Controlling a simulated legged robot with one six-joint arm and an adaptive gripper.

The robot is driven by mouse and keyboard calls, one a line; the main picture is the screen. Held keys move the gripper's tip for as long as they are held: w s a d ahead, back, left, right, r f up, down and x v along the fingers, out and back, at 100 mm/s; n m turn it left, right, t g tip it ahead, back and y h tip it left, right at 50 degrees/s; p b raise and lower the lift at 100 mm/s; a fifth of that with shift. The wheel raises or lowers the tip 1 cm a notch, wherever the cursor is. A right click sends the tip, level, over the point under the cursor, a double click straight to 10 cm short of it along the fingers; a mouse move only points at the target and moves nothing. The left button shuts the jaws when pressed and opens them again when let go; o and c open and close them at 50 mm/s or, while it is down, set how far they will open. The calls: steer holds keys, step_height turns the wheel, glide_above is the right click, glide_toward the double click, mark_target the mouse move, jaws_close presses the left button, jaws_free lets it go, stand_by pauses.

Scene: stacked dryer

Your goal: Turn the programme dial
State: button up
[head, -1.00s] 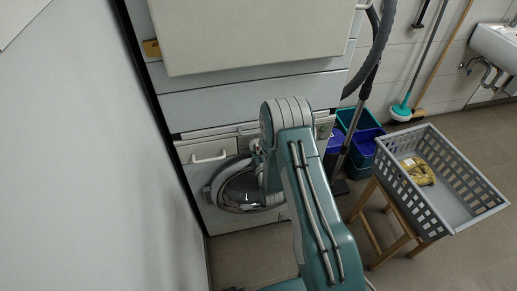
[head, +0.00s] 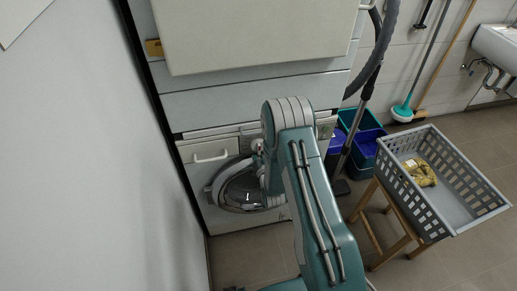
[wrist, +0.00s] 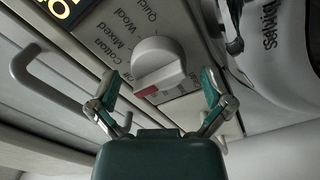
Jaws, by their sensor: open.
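The programme dial (wrist: 158,66) is a white round knob with a raised grip bar and a red mark on its end. It sits on a light panel with printed words such as Cotton, Mixed, Wool and Quick. In the wrist view my gripper (wrist: 160,90) is open, with one finger to the left of the dial and the other to its right. I cannot tell whether either finger touches it. In the head view my arm hides the dial and most of the gripper; the lower machine (head: 213,174) with its round door shows behind the arm.
A drawer handle (wrist: 45,80) lies left of the dial, and a lit display (wrist: 62,10) is at the top left. The round door (head: 238,190) is below the panel. A grey basket (head: 455,205) stands on a wooden stool at right. A wall (head: 80,150) runs close at left.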

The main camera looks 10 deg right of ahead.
steer(key=s, duration=1.1)
steer(key=shift+a, duration=0.15)
step_height(320, 180, up, 20)
steer(key=w+m+g, duration=0.3)
steer(key=m+g, duration=0.3)
steer(key=s+r+m+g, duration=0.2)
steer(key=s+r, duration=0.2)
steer(key=s, duration=0.5)
steer(key=s+r+m+g, duration=0.2)
steer(key=s+r, duration=0.2)
steer(key=s, duration=0.5)
steer(key=s+r+m+g, duration=0.2)
steer(key=s+r, duration=0.3)
steer(key=s, duration=0.4)
steer(key=shift+r, duration=0.1)
